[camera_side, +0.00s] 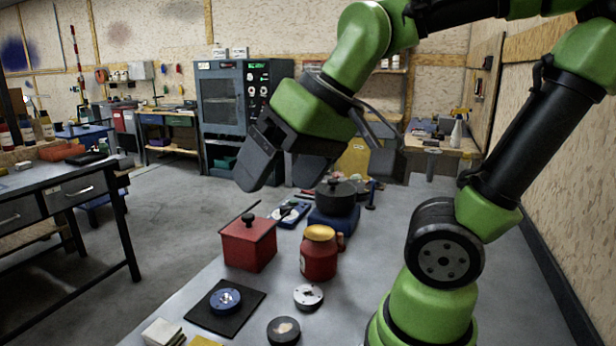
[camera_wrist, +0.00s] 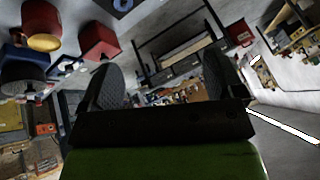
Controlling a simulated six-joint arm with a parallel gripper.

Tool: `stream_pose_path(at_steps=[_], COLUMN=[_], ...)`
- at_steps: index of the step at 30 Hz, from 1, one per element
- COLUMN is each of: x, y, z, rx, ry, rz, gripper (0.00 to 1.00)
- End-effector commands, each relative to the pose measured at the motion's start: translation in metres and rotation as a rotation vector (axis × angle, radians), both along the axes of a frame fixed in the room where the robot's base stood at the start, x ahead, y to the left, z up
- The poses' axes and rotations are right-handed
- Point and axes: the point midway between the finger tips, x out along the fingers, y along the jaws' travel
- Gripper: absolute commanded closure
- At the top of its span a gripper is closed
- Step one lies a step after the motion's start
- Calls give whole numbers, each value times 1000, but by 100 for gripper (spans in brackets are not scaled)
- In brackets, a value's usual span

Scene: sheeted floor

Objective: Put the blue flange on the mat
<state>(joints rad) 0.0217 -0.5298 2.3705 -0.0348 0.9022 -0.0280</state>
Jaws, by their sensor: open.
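The blue flange (camera_side: 225,301) lies flat on the square black mat (camera_side: 246,316), near its middle, in the side view. Nothing touches the flange from above. In the wrist view only part of the blue flange (camera_wrist: 122,4) shows at the top edge, on a corner of the mat (camera_wrist: 131,12). My gripper (camera_side: 276,180) is open and empty, high above the work surface and behind the mat as seen from the side. In the wrist view its two dark fingers (camera_wrist: 163,82) stand wide apart with only the room between them.
A red box (camera_side: 249,247) and a red jar with a yellow lid (camera_side: 318,262) stand behind the mat. A pale flange (camera_side: 308,297) and a dark grey flange (camera_side: 283,331) lie to its right. A black pot (camera_side: 336,198) sits farther back.

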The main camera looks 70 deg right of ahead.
Motion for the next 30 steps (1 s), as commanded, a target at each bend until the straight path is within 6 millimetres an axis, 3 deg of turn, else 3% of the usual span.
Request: stream_pose_path(at_steps=[3,7,30], x=[-22,-33,-34], y=[5,7,8], z=[0,-2,-2], rx=[29,45,47], ry=[-58,-85,-89], rz=[-5,-9,-9], gripper=[12,12,12])
